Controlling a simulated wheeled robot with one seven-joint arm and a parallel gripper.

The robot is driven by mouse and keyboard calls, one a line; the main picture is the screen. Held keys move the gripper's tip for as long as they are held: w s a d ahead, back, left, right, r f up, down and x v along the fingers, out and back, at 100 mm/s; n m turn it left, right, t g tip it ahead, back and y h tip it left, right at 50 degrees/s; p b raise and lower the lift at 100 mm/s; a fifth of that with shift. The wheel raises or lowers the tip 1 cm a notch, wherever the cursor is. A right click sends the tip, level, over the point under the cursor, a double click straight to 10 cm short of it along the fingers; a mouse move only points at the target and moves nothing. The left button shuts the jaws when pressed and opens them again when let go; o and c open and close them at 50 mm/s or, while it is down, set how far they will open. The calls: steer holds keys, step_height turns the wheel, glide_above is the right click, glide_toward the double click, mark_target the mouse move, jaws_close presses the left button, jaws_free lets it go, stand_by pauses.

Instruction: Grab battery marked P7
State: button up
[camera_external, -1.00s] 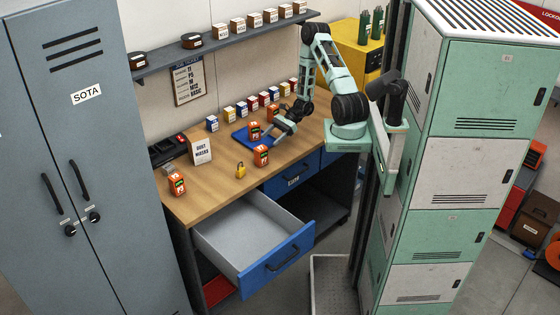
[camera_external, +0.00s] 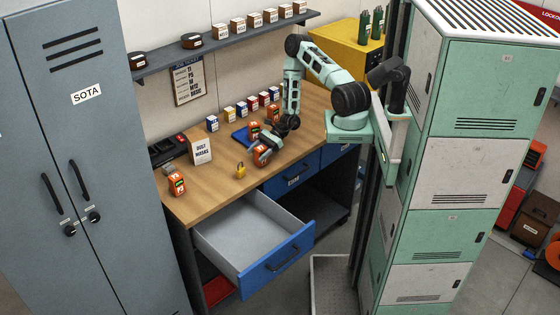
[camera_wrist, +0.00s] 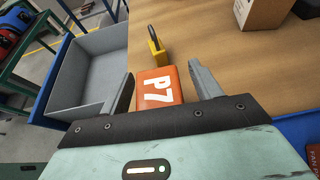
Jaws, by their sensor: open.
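The orange battery marked P7 (camera_wrist: 159,88) stands between the two open fingers of my gripper (camera_wrist: 161,92) in the wrist view, with its label facing the camera. I cannot tell whether the fingers touch it. In the external view my gripper (camera_external: 264,148) is low over the bench at this orange battery (camera_external: 260,158), partly covering it. Another orange battery (camera_external: 177,185) stands near the left end of the bench, and another (camera_external: 254,130) is by the blue mat.
A yellow padlock (camera_external: 240,170) stands just left of the battery. The open drawer (camera_external: 250,240) juts out below the bench (camera_external: 215,205).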

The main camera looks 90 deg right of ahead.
steer(key=c, duration=1.3)
steer(key=shift+r, duration=0.1)
